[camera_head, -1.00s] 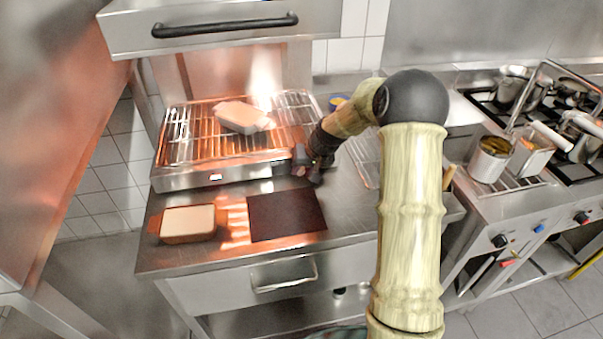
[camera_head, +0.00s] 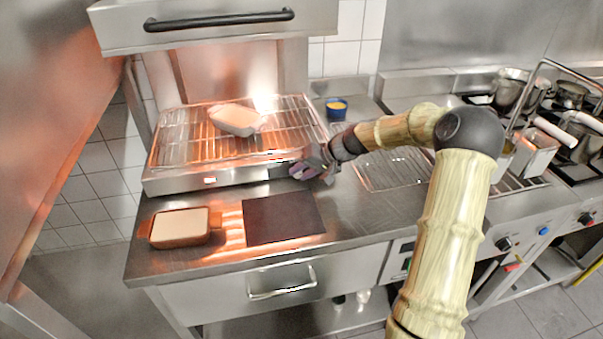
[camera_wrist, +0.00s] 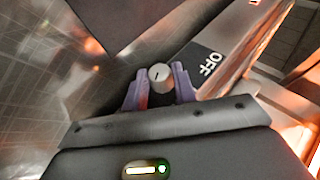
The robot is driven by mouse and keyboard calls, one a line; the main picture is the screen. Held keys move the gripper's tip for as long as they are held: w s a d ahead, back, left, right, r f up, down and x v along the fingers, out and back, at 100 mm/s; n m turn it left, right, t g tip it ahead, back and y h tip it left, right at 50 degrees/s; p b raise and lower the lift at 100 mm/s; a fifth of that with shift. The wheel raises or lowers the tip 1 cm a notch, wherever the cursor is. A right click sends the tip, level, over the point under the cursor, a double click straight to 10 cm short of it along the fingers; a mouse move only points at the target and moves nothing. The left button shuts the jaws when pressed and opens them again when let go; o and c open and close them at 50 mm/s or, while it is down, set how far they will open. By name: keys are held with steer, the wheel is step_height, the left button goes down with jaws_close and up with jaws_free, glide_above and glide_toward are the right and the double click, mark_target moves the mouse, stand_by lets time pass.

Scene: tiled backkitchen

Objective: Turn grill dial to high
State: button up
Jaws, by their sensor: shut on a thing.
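The grill (camera_head: 225,178) stands at the back left of the steel counter, its rack glowing orange under the raised hood. My gripper (camera_head: 308,165) is at the right end of the grill's front panel. In the wrist view, the round grey grill dial (camera_wrist: 160,75) sits between the two purple fingers of my gripper (camera_wrist: 160,90), which are closed on its sides. A dark line marks the dial's face. The dial is hidden by my gripper in the head view.
A pale block (camera_head: 236,119) lies on the grill rack. A dish with pale content (camera_head: 181,226) and a dark board (camera_head: 283,217) lie on the counter in front. A small blue bowl (camera_head: 337,108) stands behind my arm. Pots stand on the stove at right.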

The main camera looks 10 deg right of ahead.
steer(key=o, duration=1)
steer(key=v, duration=1.7)
steer(key=shift+r, duration=0.25)
steer(key=shift+d, duration=0.1)
steer(key=s+a+f+g+h+p, duration=0.3)
steer(key=s+a, duration=0.3)
steer(key=a, duration=0.2)
steer(key=s+a+r+h+p, duration=0.1)
steer(key=s+a+h+p, duration=0.1)
steer(key=s, duration=0.6)
steer(key=s+a+n+h+p, duration=0.1)
steer(key=s+p, duration=0.3)
steer(key=s, duration=0.5)
steer(key=shift+a+r+n+t+h, duration=0.3)
steer(key=shift+a+r+h, duration=0.1)
steer(key=shift+h, duration=0.4)
